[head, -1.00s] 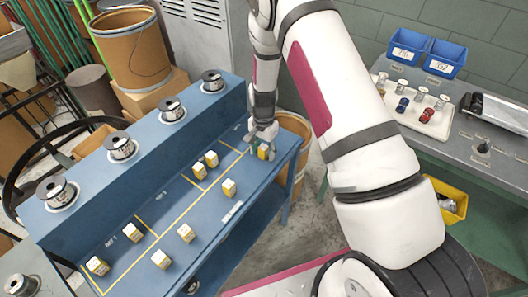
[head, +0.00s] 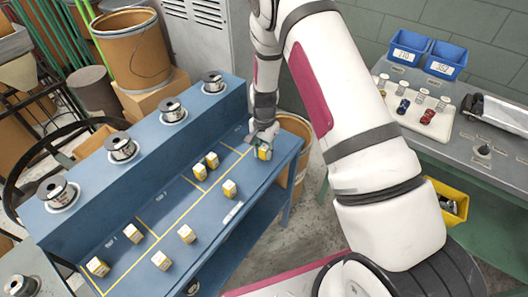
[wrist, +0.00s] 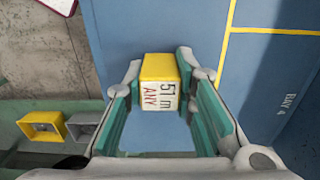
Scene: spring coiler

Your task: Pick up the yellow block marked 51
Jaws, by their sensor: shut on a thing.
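The yellow block marked 51 (wrist: 159,82) has a yellow top and a white label with "51" and a red line of text. It sits between the fingertips of my gripper (wrist: 158,84) in the wrist view, with a finger against each side. In the head view my gripper (head: 263,141) points down at the bench's far right end, with the block (head: 264,153) at its tips. I cannot tell whether the block's underside touches the bench.
Several similar yellow and white blocks stand on the blue bench (head: 205,212), the closest being this one (head: 229,188). Spools (head: 172,109) line the raised ledge behind. A brown drum (head: 300,130) stands beyond the bench end. A grey table (head: 485,135) with blue bins (head: 408,48) is at right.

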